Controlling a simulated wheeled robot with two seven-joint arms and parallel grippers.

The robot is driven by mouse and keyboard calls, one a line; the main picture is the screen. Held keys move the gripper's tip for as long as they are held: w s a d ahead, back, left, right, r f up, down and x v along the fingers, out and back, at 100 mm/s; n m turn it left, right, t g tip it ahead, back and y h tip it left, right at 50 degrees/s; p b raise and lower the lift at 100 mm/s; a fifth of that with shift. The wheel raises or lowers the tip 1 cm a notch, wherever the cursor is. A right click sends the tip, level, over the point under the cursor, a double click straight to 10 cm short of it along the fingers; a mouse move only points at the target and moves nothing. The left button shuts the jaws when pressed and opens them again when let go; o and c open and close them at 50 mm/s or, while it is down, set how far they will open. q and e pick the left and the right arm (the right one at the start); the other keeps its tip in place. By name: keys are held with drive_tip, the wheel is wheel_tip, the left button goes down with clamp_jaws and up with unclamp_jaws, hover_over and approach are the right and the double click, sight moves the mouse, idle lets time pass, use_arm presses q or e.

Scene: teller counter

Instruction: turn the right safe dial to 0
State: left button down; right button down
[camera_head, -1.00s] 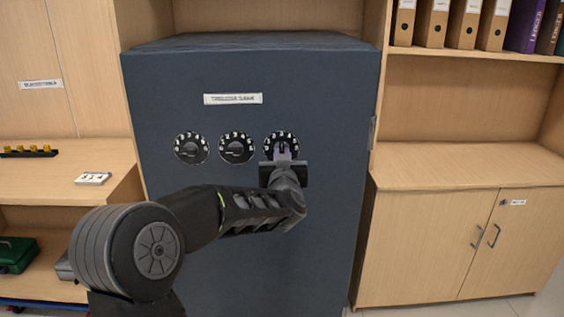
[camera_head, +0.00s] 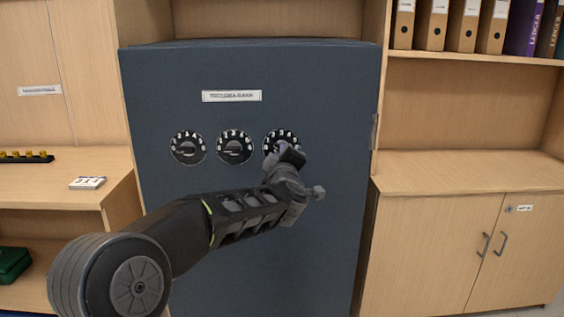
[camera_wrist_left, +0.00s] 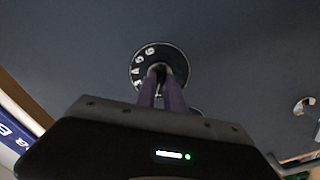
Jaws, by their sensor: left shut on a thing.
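The dark blue-grey safe (camera_head: 250,75) stands upright and faces me, with three black numbered dials in a row. The right dial (camera_head: 285,133) has white digits round its rim, and its lower part is hidden by my gripper. My left gripper (camera_head: 279,150) is shut on the knob of the right dial and is rolled to a tilt. In the left wrist view the dial (camera_wrist_left: 172,55) fills the space just ahead of the purple-grey fingers (camera_wrist_left: 160,90). I cannot read which digit stands at the mark. My right gripper is not in view.
The middle dial (camera_head: 235,147) and left dial (camera_head: 188,147) are close to the left of my gripper. A label (camera_head: 231,96) is above them. A wooden cabinet (camera_head: 450,240) stands right, and a shelf with a small calendar card (camera_head: 87,183) stands left.

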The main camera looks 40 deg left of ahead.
use_arm(q)
drive_tip(key=shift+n+b, duration=2)
drive_tip(key=shift+n, duration=1.6)
drive_tip(key=c, duration=1.4)
unclamp_jaws()
drive_tip(key=shift+c, duration=0.2)
drive_tip(key=v, duration=0.7)
drive_tip(key=shift+s+d+p, duration=0.25)
drive_tip(key=shift+s+p, duration=0.05)
